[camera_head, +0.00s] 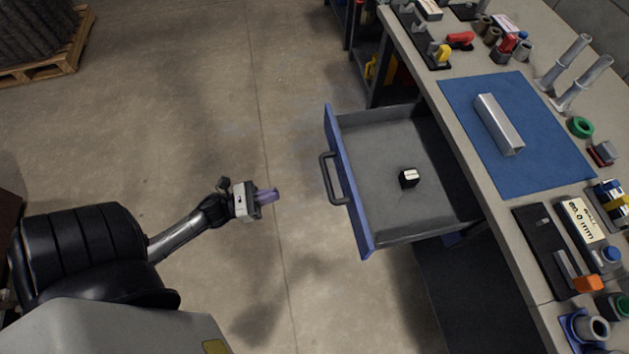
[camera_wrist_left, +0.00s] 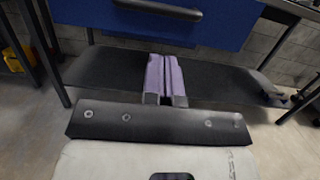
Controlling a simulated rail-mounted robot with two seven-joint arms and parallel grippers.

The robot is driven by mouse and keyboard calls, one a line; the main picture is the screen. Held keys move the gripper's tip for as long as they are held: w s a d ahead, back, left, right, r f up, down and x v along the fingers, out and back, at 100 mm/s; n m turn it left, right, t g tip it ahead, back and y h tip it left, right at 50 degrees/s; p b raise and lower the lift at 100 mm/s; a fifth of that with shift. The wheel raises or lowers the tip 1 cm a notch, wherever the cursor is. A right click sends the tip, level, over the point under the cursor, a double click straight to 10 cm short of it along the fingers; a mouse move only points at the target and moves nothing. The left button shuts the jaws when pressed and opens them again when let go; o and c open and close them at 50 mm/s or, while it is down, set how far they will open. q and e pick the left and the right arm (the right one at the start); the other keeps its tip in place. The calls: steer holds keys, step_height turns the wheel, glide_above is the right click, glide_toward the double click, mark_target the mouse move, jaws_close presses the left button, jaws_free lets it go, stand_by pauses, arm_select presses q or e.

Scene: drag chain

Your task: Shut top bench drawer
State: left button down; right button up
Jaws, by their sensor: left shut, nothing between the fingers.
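The top bench drawer (camera_head: 385,150) is pulled out from the workbench, with a grey inside and a blue front. A dark bar handle (camera_head: 332,178) is on its front. My left gripper (camera_head: 272,195) is in front of the drawer front, to the left of the handle and apart from it. Its purple fingers are shut and empty. In the left wrist view, the fingers (camera_wrist_left: 166,80) point toward the blue drawer front (camera_wrist_left: 180,30), and the dark handle (camera_wrist_left: 158,8) shows at the top edge. My right gripper is not in view.
A small black and white block (camera_head: 409,178) lies in the drawer. The workbench (camera_head: 455,125) holds a blue mat (camera_head: 480,150) with a metal bar (camera_head: 498,122), plus several tools and fittings. A pallet (camera_head: 60,62) stands at top left. The floor between gripper and drawer is clear.

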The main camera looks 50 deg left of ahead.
arm_select(q)
steer(key=x, duration=1.2)
steer(key=shift+w+b, duration=0.15)
steer(key=shift+b, duration=0.25)
steer(key=shift+f, duration=0.1)
